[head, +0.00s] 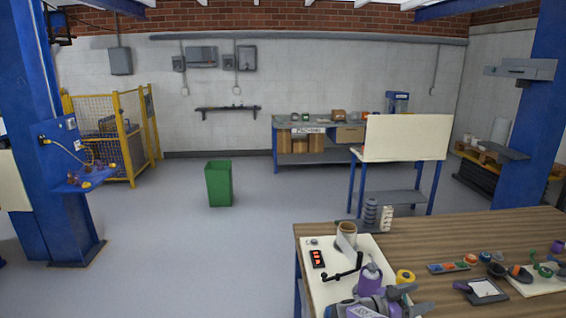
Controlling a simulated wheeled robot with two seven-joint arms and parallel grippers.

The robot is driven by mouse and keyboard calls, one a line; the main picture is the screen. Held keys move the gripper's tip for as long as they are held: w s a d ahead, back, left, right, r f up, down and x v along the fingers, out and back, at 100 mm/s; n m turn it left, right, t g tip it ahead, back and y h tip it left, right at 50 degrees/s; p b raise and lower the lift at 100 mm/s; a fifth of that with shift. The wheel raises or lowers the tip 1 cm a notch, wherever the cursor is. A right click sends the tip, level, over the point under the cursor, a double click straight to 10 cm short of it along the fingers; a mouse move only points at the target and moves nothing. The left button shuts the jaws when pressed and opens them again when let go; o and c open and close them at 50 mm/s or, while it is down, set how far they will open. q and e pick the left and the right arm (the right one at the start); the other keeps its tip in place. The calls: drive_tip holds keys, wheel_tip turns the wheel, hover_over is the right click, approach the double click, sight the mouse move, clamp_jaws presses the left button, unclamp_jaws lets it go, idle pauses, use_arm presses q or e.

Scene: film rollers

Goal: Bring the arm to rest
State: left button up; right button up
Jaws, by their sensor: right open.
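My right gripper (412,299) is at the bottom of the head view, low over the front left part of the wooden table (440,238). Its grey fingers point right and stand apart, and I see nothing held between them. A purple rounded thing (369,281) is just behind it, and a yellow ring (405,276) lies just beyond the fingers. I cannot tell whether the gripper touches the table. My left gripper is not in view.
A pale board (328,288) on the table holds a brown roll (347,230), a black crank handle (345,274) and a small box with red marks (317,259). Several small parts lie at the right. A green bin (219,184) stands on open floor.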

drive_tip(key=w+a+f+n+t+y+b, duration=0.1)
drive_tip(key=a+f+n+t+y, duration=0.2)
drive_tip(key=f, duration=0.5)
drive_tip(key=a+f+n+t+y+b, duration=0.15)
drive_tip(key=f+n+t+y, duration=0.25)
drive_tip(key=f, duration=0.5)
drive_tip(key=s+a+f+n+g+y+b, duration=0.1)
drive_tip(key=s+a+f+n+y, duration=0.1)
drive_tip(key=s+a+f+y, duration=0.4)
drive_tip(key=s+a+f+n+y+b, duration=0.1)
drive_tip(key=s+a+f, duration=0.15)
drive_tip(key=f, duration=0.55)
drive_tip(key=s+a+f+n+g+y+b, duration=0.1)
drive_tip(key=s+a+f+g+y, duration=0.1)
drive_tip(key=s+a, duration=0.3)
drive_tip(key=s+a+f+n+g+y+b, duration=0.1)
drive_tip(key=s+a+f+g+y, duration=0.2)
drive_tip(key=s, duration=1)
drive_tip(key=s+a+f+g+y+b, duration=0.1)
drive_tip(key=s+a+f+g+y, duration=0.2)
drive_tip(key=s+a, duration=0.5)
drive_tip(key=shift+s+n+g+y, duration=0.4)
drive_tip(key=shift+s+y, duration=0.1)
drive_tip(key=shift+s, duration=0.6)
